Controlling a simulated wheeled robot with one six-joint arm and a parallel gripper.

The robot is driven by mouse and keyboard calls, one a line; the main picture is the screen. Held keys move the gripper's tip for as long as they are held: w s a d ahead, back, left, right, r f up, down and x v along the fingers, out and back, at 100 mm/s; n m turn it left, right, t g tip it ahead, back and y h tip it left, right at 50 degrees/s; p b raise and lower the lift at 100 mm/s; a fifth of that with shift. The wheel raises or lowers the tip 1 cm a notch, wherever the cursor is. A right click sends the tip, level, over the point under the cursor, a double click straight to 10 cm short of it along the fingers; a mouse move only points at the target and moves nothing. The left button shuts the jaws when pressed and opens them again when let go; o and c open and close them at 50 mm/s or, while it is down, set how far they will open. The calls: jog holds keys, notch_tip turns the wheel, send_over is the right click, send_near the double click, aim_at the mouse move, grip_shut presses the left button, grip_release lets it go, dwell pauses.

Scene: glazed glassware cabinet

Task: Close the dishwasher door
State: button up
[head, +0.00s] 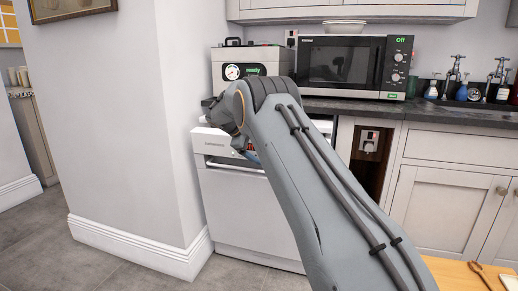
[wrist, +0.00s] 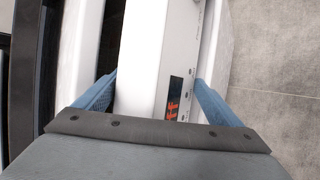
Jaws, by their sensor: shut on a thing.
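The white dishwasher (head: 245,212) stands under the counter, left of centre in the head view. Its door is nearly upright, with the top edge tipped slightly outward. My gripper (wrist: 156,84) has its two blue fingers on either side of the door's white top edge (wrist: 145,45) in the wrist view, shut on it. A red lit display shows on the door between the fingers. A dark gap lies left of the door in the wrist view. In the head view my arm hides most of the gripper and the door's upper right part.
A microwave (head: 352,65) and a metal appliance with a dial (head: 245,70) stand on the counter. A white wall corner (head: 130,130) is close on the left. Grey floor tiles (head: 110,265) are clear in front. A wooden surface (head: 455,275) is at lower right.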

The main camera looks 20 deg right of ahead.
jog(key=v, duration=0.5)
jog(key=p+v, duration=0.1)
jog(key=v, duration=0.1)
jog(key=shift+w+a+r, duration=0.2)
jog(key=shift+r, duration=0.05)
jog(key=shift+c, duration=0.7)
jog(key=shift+s+a+r, duration=0.1)
jog(key=shift+s, duration=0.1)
